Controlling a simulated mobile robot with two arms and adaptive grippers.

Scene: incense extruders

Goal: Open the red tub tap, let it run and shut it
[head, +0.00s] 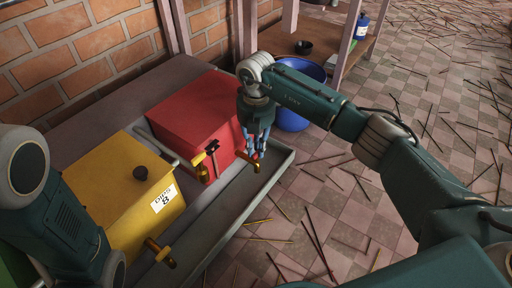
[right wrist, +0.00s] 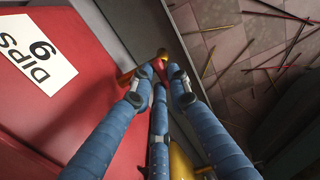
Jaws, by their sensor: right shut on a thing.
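The red tub (head: 190,112) sits on the bench against the brick wall. Its brass tap (head: 255,166) with a red handle sticks out at the front right. My right gripper (head: 257,150) comes down over this tap with its blue fingers shut around the handle. In the right wrist view the fingertips (right wrist: 158,76) close on the tap's red and brass top (right wrist: 150,67), beside the tub's red face with a white DIPS label (right wrist: 38,55). The fingers partly hide the tap, and I see no liquid running. My left arm shows at the left edge; its gripper is out of view.
A yellow tub (head: 125,195) with a brass tap (head: 160,252) stands left of the red one. A grey trough (head: 235,195) runs along the front. A blue bucket (head: 292,118) stands behind my right gripper.

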